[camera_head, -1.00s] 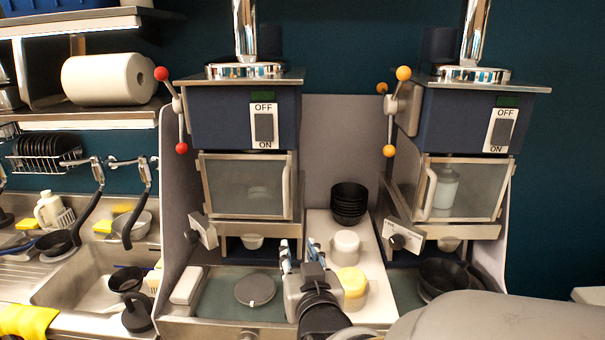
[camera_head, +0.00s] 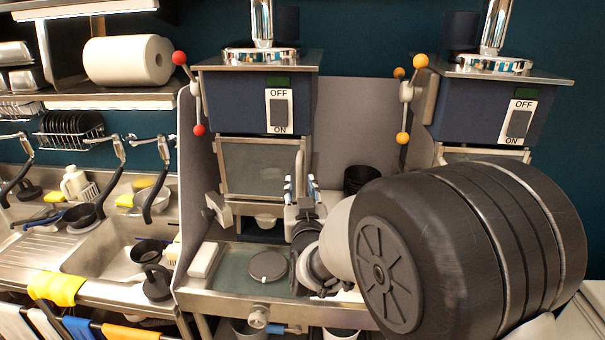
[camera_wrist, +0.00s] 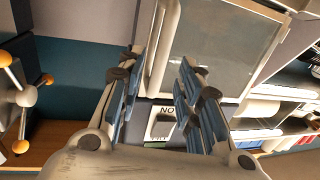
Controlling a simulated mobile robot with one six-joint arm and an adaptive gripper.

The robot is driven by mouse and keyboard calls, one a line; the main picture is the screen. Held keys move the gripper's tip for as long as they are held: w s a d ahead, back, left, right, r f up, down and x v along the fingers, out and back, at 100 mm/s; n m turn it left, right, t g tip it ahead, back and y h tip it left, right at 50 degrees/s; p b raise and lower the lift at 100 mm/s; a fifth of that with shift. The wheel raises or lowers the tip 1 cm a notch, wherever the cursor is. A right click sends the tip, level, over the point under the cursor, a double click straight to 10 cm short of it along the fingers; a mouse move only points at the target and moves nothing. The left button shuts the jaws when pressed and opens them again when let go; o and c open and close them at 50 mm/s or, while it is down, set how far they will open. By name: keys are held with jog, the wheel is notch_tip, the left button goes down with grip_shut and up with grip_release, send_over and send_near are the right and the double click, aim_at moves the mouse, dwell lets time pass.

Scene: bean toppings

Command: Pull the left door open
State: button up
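The left door (camera_head: 258,168) is a grey glass panel in a metal frame on the left blue machine, and it looks shut. Its light upright bar handle (camera_head: 301,162) is on the right edge. In the wrist view the door (camera_wrist: 222,40) fills the upper middle, with the handle (camera_wrist: 166,45) along its left side. My gripper (camera_head: 302,186) is open, its blue-padded fingers pointing up at the lower part of the handle. In the wrist view my gripper (camera_wrist: 158,68) has the handle's lower end between its fingertips, with no clear contact.
My large dark arm joint covers the right machine's door. A round grey lid (camera_head: 268,265) and a white block (camera_head: 203,260) lie on the counter below the left machine. Black bowls (camera_head: 360,178) stand behind my arm. A sink (camera_head: 110,250) is at left.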

aim_at(299, 181)
jog(key=w, duration=0.5)
jog(key=shift+a, duration=0.4)
grip_shut()
dwell(0.4)
